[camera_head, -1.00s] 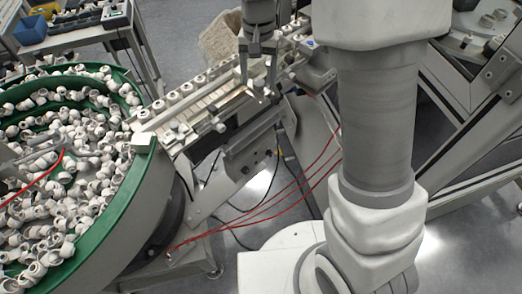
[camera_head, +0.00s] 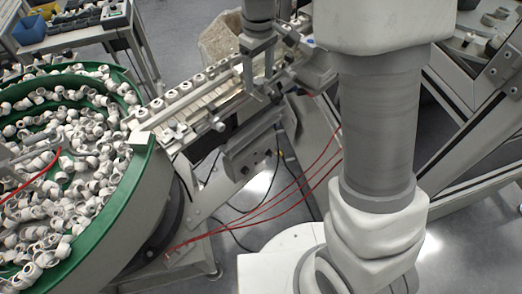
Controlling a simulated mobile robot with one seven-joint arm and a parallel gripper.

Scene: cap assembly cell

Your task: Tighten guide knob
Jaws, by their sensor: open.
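My gripper (camera_head: 262,93) hangs down over the right part of the linear feed track (camera_head: 203,102). Its two fingers are apart, with nothing visible between them. A small pale knob (camera_head: 218,124) sticks out from the near side of the track, left of and below my fingertips in the picture. Another small knob-like part (camera_head: 168,136) shows further left on the same side. I cannot tell for sure which is the guide knob. My gripper hides part of the track behind it, and whether a fingertip touches anything there is unclear.
A green-rimmed bowl feeder (camera_head: 143,140) full of white caps stands at the left. A grey control box (camera_head: 248,155) sits under the track. Red hoses (camera_head: 300,185) and black cables hang below it. A cart with a blue bin (camera_head: 30,30) stands at the back left.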

